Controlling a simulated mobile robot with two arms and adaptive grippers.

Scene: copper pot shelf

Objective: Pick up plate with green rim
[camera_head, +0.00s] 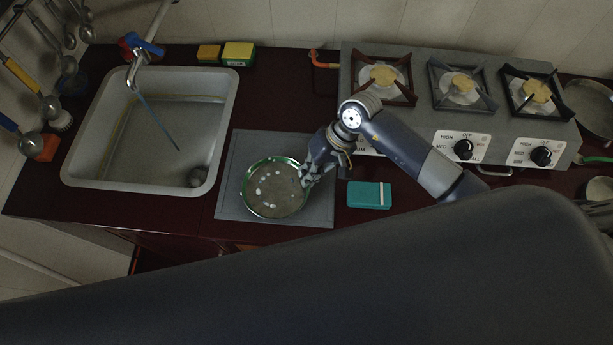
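The plate with a green rim (272,190) lies on or just above a grey mat between the sink and the stove. It is round and greyish, with several pale spots on its face. My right gripper (307,176) is at the plate's right edge, with its fingers overlapping the rim. The fingers are small and dark here, so I cannot tell whether they are closed on the rim or only beside it. I cannot make out my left gripper.
The grey mat (233,203) is bordered by a sink (77,165) at left and a stove (425,120) at right. A teal box (369,195) lies right of the mat. Sponges (238,53) sit behind the sink. A large dark arm link of mine covers the lower part.

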